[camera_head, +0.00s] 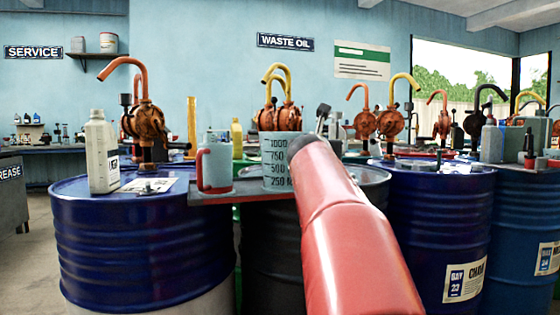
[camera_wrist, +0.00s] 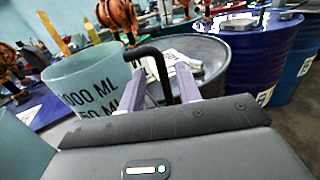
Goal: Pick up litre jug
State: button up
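The litre jug (camera_head: 276,158) is a pale translucent grey-green measuring jug with black marks up to 1000. It stands upright on a small shelf between the drums. In the wrist view the jug (camera_wrist: 88,80) is at the left, with its black handle (camera_wrist: 160,72) reaching toward my gripper. My gripper (camera_wrist: 162,80) is open. Its two purple-grey fingers stand apart on either side of the handle, with visible gaps. In the head view my red arm hides most of the gripper and the jug's right side.
A similar jug with a red handle (camera_head: 214,168) stands just left on the shelf (camera_head: 240,192). A white bottle (camera_head: 101,152) stands on the blue drum (camera_head: 140,240) at left. Blue drums (camera_head: 425,220) with hand pumps stand at right. A dark drum (camera_head: 265,235) is beneath the shelf.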

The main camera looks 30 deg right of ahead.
jog(key=x, duration=0.4)
jog(key=shift+d+p, duration=0.2)
jog(key=shift+p, duration=0.15)
grip_shut()
